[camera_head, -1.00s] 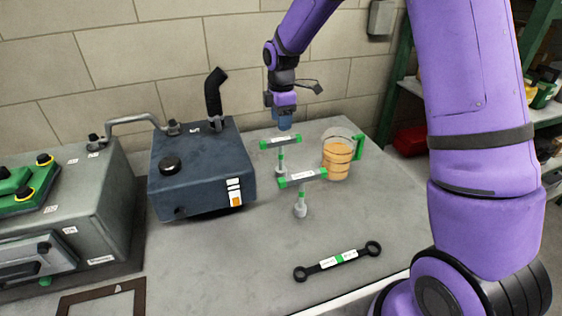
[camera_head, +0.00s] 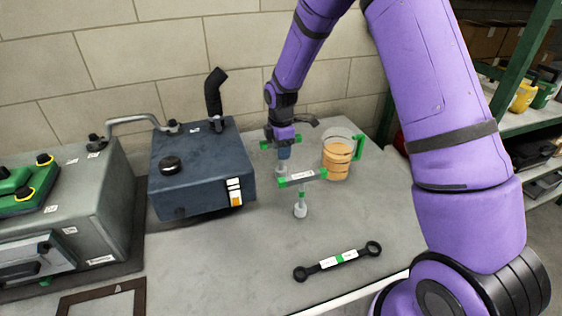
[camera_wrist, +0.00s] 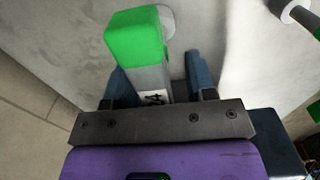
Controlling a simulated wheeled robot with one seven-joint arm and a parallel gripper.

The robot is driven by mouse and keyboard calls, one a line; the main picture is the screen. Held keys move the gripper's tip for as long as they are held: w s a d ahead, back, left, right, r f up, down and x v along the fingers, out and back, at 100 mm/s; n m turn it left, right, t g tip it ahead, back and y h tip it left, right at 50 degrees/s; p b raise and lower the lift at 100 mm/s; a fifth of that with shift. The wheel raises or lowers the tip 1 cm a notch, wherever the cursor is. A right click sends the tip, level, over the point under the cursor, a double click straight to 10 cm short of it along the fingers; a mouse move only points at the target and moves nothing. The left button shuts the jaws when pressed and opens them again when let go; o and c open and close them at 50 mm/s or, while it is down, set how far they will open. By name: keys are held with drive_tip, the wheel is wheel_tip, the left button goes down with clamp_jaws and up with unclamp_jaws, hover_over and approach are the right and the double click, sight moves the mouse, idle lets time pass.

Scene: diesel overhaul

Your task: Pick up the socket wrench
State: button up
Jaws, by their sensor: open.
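Two upright T-handled socket wrenches with green-ended grey bars stand on the grey bench. The rear socket wrench (camera_head: 265,145) is partly hidden by my gripper (camera_head: 284,153), which points down over its bar. In the wrist view, the bar of this rear socket wrench (camera_wrist: 137,42) lies between the two blue fingers of my gripper (camera_wrist: 156,72). The fingers are open, with a gap visible on the right side of the bar. The front socket wrench (camera_head: 302,177) stands nearer the camera and shows in full. Its end also shows at the wrist view's upper right (camera_wrist: 290,10).
A clear jug of orange liquid (camera_head: 337,158) stands close to the right. A dark blue tank (camera_head: 200,175) with a black pipe is to the left. A black double-ended ring wrench (camera_head: 338,260) lies in front. The bench between tank and ring wrench is clear.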

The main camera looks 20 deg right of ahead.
clamp_jaws()
wheel_tip(320, 180, up, 10)
drive_tip(key=shift+r, duration=0.1)
drive_tip(key=c, duration=0.6)
unclamp_jaws()
clamp_jaws()
